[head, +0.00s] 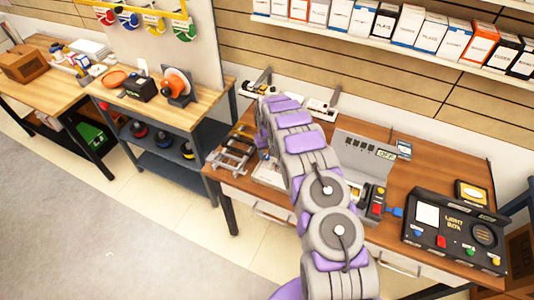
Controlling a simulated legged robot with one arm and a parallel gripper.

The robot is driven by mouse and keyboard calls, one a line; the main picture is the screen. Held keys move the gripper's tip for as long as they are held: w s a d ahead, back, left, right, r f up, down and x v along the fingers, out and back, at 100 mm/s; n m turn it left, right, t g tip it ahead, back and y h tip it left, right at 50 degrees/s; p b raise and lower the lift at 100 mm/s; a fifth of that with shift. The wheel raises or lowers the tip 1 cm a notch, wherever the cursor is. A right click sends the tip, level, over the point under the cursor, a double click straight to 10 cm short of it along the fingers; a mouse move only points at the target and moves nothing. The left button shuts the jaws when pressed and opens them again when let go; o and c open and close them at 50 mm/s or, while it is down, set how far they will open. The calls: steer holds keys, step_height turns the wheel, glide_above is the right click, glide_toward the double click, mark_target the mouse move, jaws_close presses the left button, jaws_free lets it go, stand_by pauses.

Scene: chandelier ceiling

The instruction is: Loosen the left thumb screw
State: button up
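I cannot pick out a thumb screw in the head view; any such part is too small or hidden behind my arm. My purple and grey arm reaches from the bottom centre over the brown workbench (421,178). Its far end is near the back left of the bench, and I cannot make out my gripper's fingers there. A metal frame device (236,153) stands at the bench's left end, left of my arm. A grey machine with a small display (368,150) stands right of my arm and is partly covered by it.
A black light box (455,232) with coloured buttons sits at the bench's right front. A yellow-framed piece (472,193) lies behind it. A wall shelf of boxes (395,50) hangs above. Another workbench (190,115) stands to the left. The grey floor (90,225) at front left is clear.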

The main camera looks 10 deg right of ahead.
mark_target(267, 156)
steer(key=shift+o, duration=0.5)
steer(key=shift+s, duration=0.1)
step_height(267, 156, up, 17)
steer(key=shift+r+p, duration=0.15)
steer(key=shift+p, duration=0.2)
